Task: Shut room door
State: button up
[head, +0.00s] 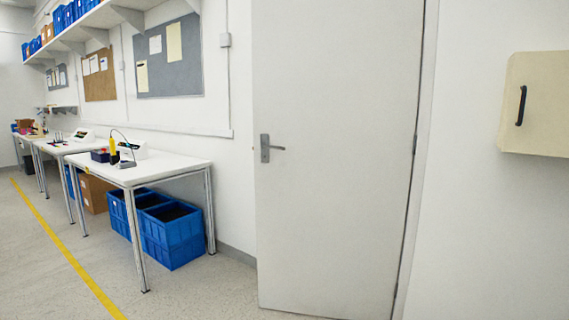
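The room door (335,190) is a plain pale grey panel in the middle of the head view. Its lever handle (268,148) is grey metal, near the door's left edge. The door's right edge, with a dark narrow gap and small hinge marks, meets the frame (418,170). The door's lower left corner stands forward of the wall's baseboard, so the door looks swung open into the room. The doorway opening itself is not visible. My gripper is not in view.
White workbenches (185,165) line the left wall, with blue crates (172,238) underneath. A cream wall cabinet (545,100) with a black handle juts out at the right. Speckled floor (185,295) is clear in front of the benches, with a yellow line (65,250).

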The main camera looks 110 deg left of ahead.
aim_at(335, 84)
jog(key=u, duration=3.3)
jog(key=i+j, duration=0.1)
jog(key=i, duration=0.4)
